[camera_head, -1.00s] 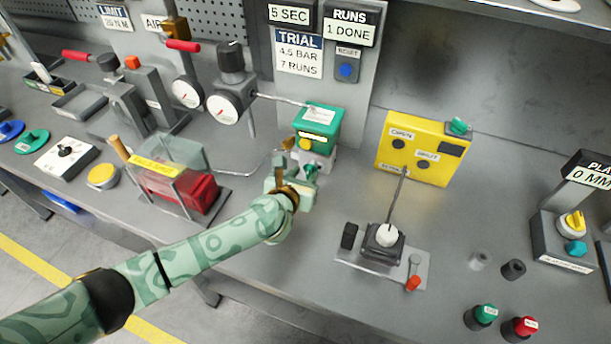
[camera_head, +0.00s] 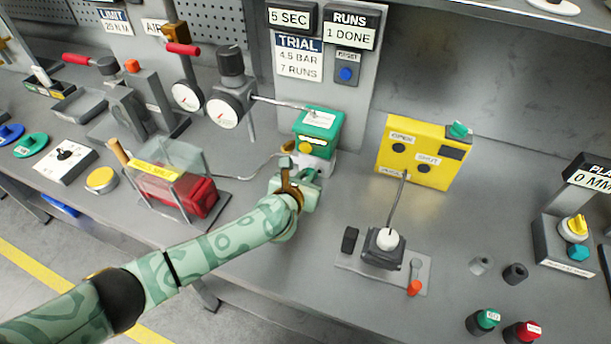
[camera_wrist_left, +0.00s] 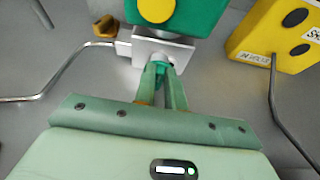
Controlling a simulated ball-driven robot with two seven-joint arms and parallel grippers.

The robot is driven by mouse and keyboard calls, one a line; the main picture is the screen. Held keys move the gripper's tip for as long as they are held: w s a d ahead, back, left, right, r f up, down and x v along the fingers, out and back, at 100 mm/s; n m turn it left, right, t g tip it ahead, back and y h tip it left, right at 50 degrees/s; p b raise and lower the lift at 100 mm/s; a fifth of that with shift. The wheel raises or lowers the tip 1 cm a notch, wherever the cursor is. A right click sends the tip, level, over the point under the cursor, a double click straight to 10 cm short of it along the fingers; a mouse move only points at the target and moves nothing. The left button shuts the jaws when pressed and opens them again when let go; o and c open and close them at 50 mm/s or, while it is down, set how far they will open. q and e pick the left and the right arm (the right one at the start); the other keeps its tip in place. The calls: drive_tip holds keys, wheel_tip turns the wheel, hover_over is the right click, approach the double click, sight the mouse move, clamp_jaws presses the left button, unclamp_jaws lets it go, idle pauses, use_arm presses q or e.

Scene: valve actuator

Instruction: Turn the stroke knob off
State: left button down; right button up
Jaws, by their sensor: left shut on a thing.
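The green valve actuator (camera_head: 318,123) stands at the middle of the bench, with a yellow disc (camera_head: 305,146) on its front. A silver block (camera_wrist_left: 170,48) sits under it, with a small teal knob (camera_wrist_left: 160,62) on its near face. My left gripper (camera_wrist_left: 162,82) is shut on this knob, and its fingers hide most of it. In the head view my left gripper (camera_head: 308,174) is right in front of the block and covers the knob. I cannot read any label naming it the stroke knob. My right gripper is not in view.
A bent metal tube (camera_wrist_left: 45,88) runs left of the block. A clear-covered box with a red part (camera_head: 190,200) stands left of my arm. A yellow control box (camera_head: 425,150) and a white-capped knob unit (camera_head: 385,246) stand to the right.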

use_arm(q)
drive_tip(key=shift+s+d+m+y+p, duration=0.1)
drive_tip(key=shift+d+m+y+p, duration=0.15)
drive_tip(key=shift+m+p, duration=0.3)
drive_tip(key=shift+d+m+t+y, duration=0.1)
drive_tip(key=shift+m+t+y, duration=0.3)
drive_tip(key=shift+m, duration=0.15)
drive_tip(key=shift+s+d+f+m+t+y, duration=0.1)
drive_tip(key=shift+d+f+m+t+y, duration=0.05)
drive_tip(key=shift+m+y, duration=0.3)
drive_tip(key=shift+s+d+f+m+t+y, duration=0.1)
drive_tip(key=shift+m+t+y, duration=0.1)
drive_tip(key=shift+m, duration=0.35)
drive_tip(key=c, duration=1.5)
unclamp_jaws()
drive_tip(key=shift+o, duration=0.2)
